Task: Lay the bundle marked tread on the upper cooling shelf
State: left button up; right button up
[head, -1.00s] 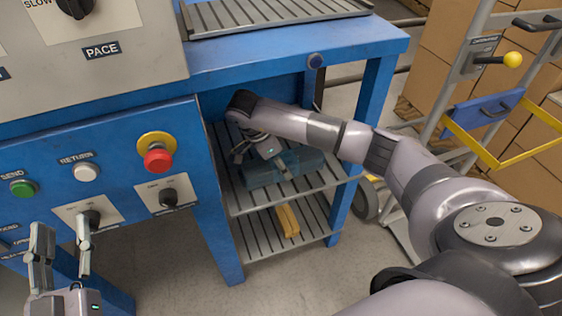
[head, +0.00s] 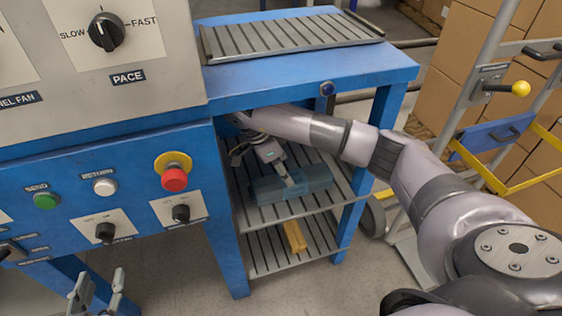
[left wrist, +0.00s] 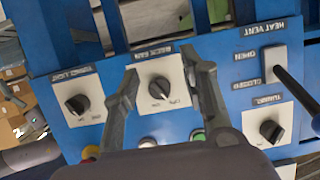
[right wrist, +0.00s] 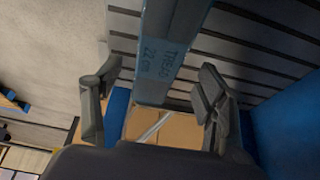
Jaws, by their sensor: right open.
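The bundle marked tread (head: 312,181), in translucent blue wrap, lies on the upper cooling shelf (head: 300,206) under the blue bench top. In the right wrist view its label (right wrist: 168,62) reads TREAD 22 cm. My right gripper (right wrist: 160,72) is open at the bundle, one finger on each side, with gaps between the fingers and its sides. In the head view this gripper is partly hidden under the bench top. My left gripper (head: 97,288) is open and empty, low in front of the blue control panel; the left wrist view shows its spread fingers (left wrist: 168,75).
A yellow wooden piece (head: 294,236) lies on the lower shelf (head: 268,262). A slatted tray (head: 290,35) sits on the bench top (head: 300,75). A blue leg (head: 368,165) stands right of the shelves. A hand truck (head: 470,120) and cartons stand at the right.

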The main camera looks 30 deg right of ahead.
pick_arm(q)
jog(key=shift+s+a+f+g, duration=0.15)
jog(key=shift+s+f+g, duration=0.2)
jog(key=shift+f, duration=0.2)
jog(key=shift+s+a+f+g, duration=0.15)
jog(key=shift+s+f+g, duration=0.15)
jog(key=shift+f, duration=0.25)
pick_arm(e)
jog(key=shift+a+r, duration=0.2)
jog(key=shift+r, duration=0.3)
pick_arm(q)
jog(key=shift+s+y, duration=0.1)
jog(key=shift+y, duration=0.2)
